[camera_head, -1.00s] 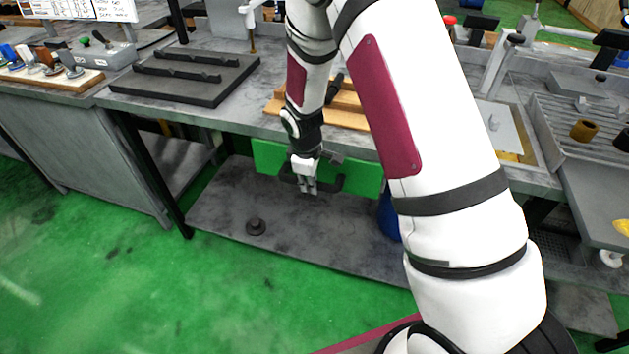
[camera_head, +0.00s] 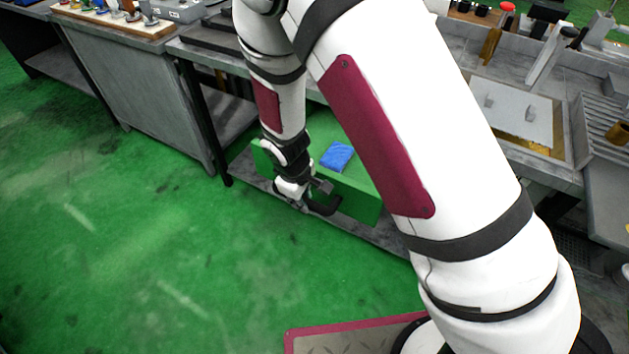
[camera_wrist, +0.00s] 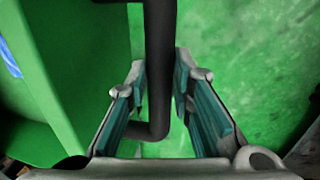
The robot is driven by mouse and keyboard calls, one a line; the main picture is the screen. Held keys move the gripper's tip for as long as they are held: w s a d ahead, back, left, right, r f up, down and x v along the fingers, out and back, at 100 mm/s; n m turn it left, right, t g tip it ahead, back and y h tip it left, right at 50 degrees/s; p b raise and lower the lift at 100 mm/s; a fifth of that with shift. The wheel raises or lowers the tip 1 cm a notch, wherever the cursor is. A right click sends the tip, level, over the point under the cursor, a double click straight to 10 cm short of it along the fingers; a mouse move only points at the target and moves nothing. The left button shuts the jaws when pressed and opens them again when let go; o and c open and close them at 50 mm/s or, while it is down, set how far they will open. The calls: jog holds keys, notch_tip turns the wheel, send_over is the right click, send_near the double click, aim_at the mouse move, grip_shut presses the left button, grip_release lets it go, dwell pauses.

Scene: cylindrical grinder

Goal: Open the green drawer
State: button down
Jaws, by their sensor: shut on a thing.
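The green drawer (camera_head: 358,203) stands pulled out from under the workbench, its inside showing from above. A blue item (camera_head: 337,156) lies in it; my arm hides part of the drawer. My gripper (camera_head: 304,206) is at the drawer's front, shut on the dark handle (camera_head: 327,208). In the wrist view, the handle bar (camera_wrist: 159,55) runs between the two teal-padded fingers of my gripper (camera_wrist: 160,92). The drawer front (camera_wrist: 75,70) is on the left there, with a sliver of blue (camera_wrist: 9,57) at the edge.
The green floor (camera_head: 150,270) in front of the bench is clear. A lower shelf (camera_head: 385,237) shows under the drawer. A grey cabinet bench (camera_head: 140,95) stands at the left, and a bench top with a white plate (camera_head: 515,112) is at the right.

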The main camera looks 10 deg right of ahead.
jog(key=shift+s+a, duration=0.6)
jog(key=shift+s, duration=0.3)
jog(key=c, duration=1.4)
grip_release()
jog(key=r, duration=0.4)
jog(key=s+a+r, duration=0.1)
jog(key=r, duration=0.2)
jog(key=s+r, duration=0.1)
jog(key=r, duration=0.3)
jog(key=shift+a+r, duration=0.25)
jog(key=shift+r, duration=0.1)
jog(key=shift+w, duration=0.1)
